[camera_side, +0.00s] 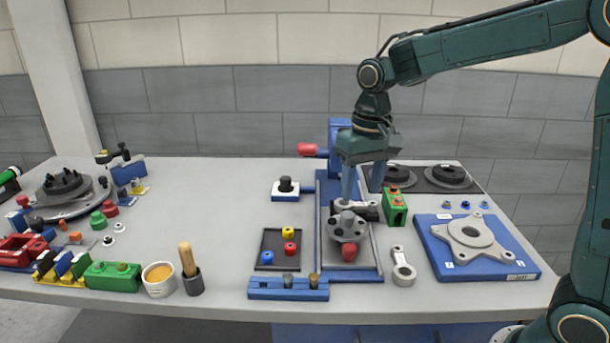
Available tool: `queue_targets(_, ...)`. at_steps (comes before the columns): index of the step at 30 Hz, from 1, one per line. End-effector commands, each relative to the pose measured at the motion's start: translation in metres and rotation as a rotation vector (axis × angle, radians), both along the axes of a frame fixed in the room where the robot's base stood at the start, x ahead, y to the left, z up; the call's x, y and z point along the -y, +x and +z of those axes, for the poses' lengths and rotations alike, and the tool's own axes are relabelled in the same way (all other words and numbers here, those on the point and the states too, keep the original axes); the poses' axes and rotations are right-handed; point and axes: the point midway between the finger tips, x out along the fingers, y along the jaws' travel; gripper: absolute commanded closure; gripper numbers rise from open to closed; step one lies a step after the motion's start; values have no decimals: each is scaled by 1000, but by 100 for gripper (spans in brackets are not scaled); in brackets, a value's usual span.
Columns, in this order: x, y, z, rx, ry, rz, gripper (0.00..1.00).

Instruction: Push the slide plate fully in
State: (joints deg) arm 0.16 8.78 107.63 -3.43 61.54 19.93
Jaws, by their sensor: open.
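The blue fixture (326,197) stands right of the table's middle, its long base running front to back. A grey plate (368,260), which looks like the slide plate, lies on its front part. A red knob (345,253) is at the front of this plate, and a round grey part with holes (347,227) sits on it. How far in the plate is cannot be told. My gripper (362,194) points down above the fixture, behind the round part, with its fingers apart. A grey link-shaped part (367,211) shows below the fingertips; contact cannot be told.
A green block (395,210) stands close right of my gripper. A red-handled blue upright (340,140) rises behind. A dark tray (270,254) with coloured pegs lies left, a loose grey link (402,270) and a blue plate (518,267) right. The table's left middle is clear.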

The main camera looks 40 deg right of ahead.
Motion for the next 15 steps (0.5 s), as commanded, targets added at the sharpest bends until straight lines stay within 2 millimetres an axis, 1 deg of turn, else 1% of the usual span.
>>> queue_targets(1,0,4,-4,-12,1,-6,50)
queue_targets(5,0,10,-9,-25,2,-14,50)
queue_targets(15,0,11,-13,-27,2,-17,50)
